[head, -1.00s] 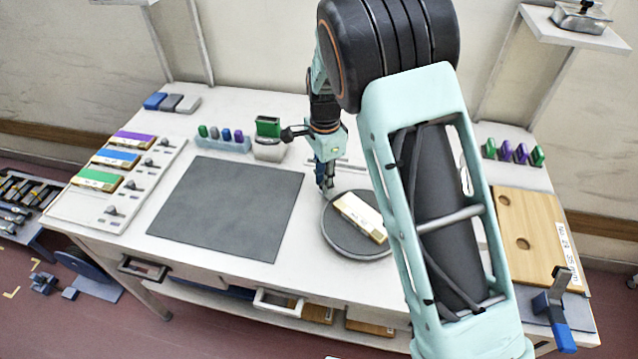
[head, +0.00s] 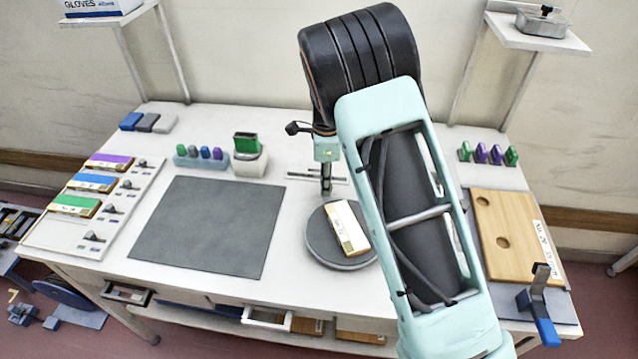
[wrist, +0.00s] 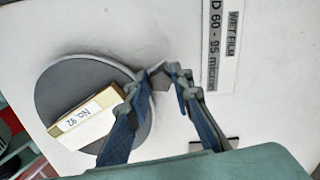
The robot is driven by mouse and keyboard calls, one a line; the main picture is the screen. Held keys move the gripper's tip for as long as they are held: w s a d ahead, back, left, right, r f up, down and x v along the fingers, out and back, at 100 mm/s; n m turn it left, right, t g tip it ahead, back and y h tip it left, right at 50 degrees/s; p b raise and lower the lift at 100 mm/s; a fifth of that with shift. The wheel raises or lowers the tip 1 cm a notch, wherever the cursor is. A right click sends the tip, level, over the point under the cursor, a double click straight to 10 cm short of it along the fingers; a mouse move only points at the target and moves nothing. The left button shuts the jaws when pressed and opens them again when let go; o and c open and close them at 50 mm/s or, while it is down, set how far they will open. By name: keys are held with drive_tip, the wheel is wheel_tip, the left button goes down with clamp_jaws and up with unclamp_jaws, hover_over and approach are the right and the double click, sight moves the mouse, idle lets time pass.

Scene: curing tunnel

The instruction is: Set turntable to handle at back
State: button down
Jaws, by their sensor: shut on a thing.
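The round dark grey turntable (head: 322,245) lies on the white bench. A cream block with a wooden edge (head: 347,228) rests on it. The block also shows in the wrist view (wrist: 88,118), labelled No. 92. My gripper (head: 326,192) points down at the turntable's back edge, slightly left of its middle. In the wrist view my gripper (wrist: 168,80) is shut on the turntable's small grey handle (wrist: 157,76), which sticks out from the rim (wrist: 128,72).
A dark grey mat (head: 205,225) lies left of the turntable. A white holder with a green block (head: 247,158) stands behind the mat. A wooden board with holes (head: 510,235) lies to the right. A small drawer (head: 267,318) stands open at the front.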

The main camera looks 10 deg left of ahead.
drive_tip(key=shift+w+d+m, duration=0.35)
drive_tip(key=shift+d+m, duration=0.4)
drive_tip(key=shift+d, duration=0.05)
drive_tip(key=shift+w+d+m, duration=0.35)
drive_tip(key=shift+d+m, duration=0.4)
drive_tip(key=shift+w+d+m+p, duration=0.2)
drive_tip(key=shift+d+m+p, duration=0.2)
drive_tip(key=shift+d+m, duration=0.9)
drive_tip(key=shift+d, duration=0.2)
drive_tip(key=c, duration=1.7)
unclamp_jaws()
wheel_tip(320, 180, up, 12)
drive_tip(key=shift+r, duration=0.1)
